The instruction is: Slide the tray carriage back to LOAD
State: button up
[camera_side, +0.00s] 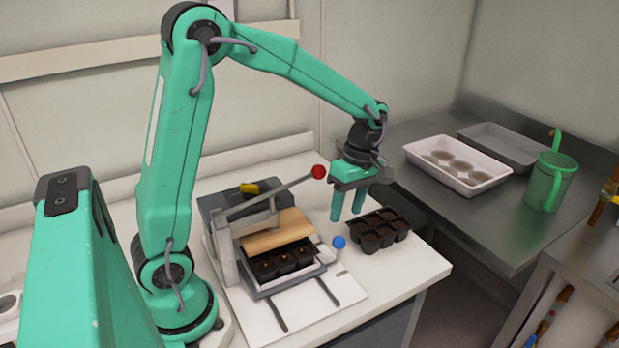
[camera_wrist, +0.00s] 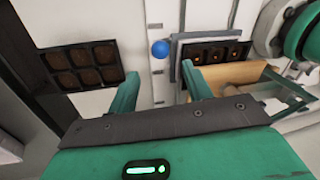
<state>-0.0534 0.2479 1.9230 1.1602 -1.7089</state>
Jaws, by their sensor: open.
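The tray carriage (camera_side: 291,282) is a grey frame holding a black cell tray (camera_side: 282,264) with small orange dots in its cells. It sits partly under the wooden plate (camera_side: 277,232) of the press, with its front edge sticking out. A blue ball knob (camera_side: 339,242) stands at its right side; the knob also shows in the wrist view (camera_wrist: 160,49), beside the carriage edge (camera_wrist: 176,52). Dark slots run across the white base plate (camera_side: 300,310) in front. My gripper (camera_side: 348,204) is open and empty, above and behind the blue knob, apart from it.
A lever with a red ball (camera_side: 319,172) rises left of my gripper. A second black cell tray (camera_side: 379,231) with soil lies on the bench right of the knob. A white tray (camera_side: 458,165) and a green jug (camera_side: 550,181) stand on the steel counter.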

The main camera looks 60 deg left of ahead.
aim_at(341, 237)
jog(key=shift+s+d+f, duration=0.1)
jog(key=shift+s+f, duration=0.15)
jog(key=shift+f, duration=1)
jog(key=shift+s+f, duration=0.25)
jog(key=shift+f, duration=1.05)
jog(key=shift+s+d+f, duration=0.1)
jog(key=shift+s+f, duration=0.15)
jog(key=shift+f, duration=1)
grip_shut()
jog(key=shift+y, duration=0.3)
jog(key=shift+w+d, duration=0.1)
jog(key=shift+d, duration=4.45)
grip_release()
